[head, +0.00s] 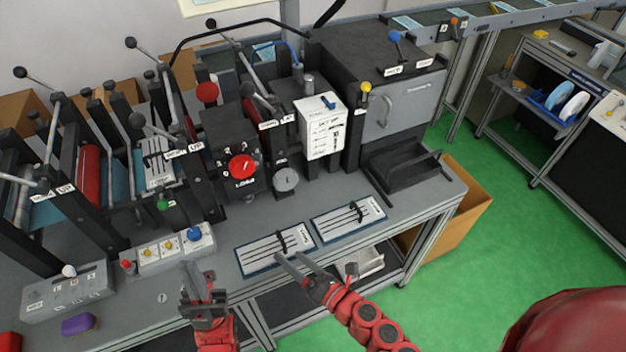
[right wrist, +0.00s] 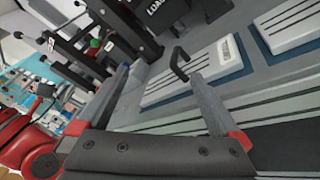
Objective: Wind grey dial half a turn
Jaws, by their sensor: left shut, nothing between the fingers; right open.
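The grey dial (head: 286,180) is a round knob low on the front of the machine, right of the red dial (head: 242,167). My right gripper (head: 290,268) is open and empty by the front edge, over the left slider panel, well apart from the grey dial. In the right wrist view its two fingers (right wrist: 155,88) are spread, with the slider panel behind them. The grey dial cannot be made out there.
Two white slider panels, left (head: 262,256) and right (head: 345,215), lie along the bench front. A button box (head: 172,250) with a blue knob (head: 194,233) stands to their left. A black tray (head: 405,170) sits right of the machine. Levers rise at the back left.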

